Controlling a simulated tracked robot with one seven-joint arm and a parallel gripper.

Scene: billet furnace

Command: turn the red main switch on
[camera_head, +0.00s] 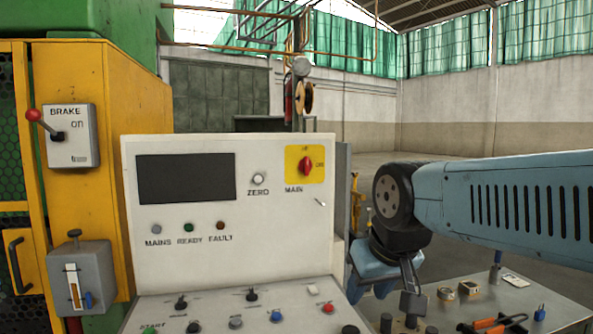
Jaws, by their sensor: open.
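The red main switch (306,167) sits on a yellow plate at the upper right of the white control panel (215,265), above the label MAIN. Its red handle looks roughly upright; small lettering above and to the right of it is too small to read surely. My gripper (372,292) hangs at the end of my blue arm, to the right of the panel and lower than the switch. It is open and apart from the switch. Its fingertips are partly hard to make out against the dark parts behind.
A dark screen (186,178), a ZERO button (259,179) and three lamps share the panel. Knobs and buttons line the sloping desk below. A BRAKE box (72,136) with a red-knobbed lever is at left. A grey bench (470,310) with small items lies at lower right.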

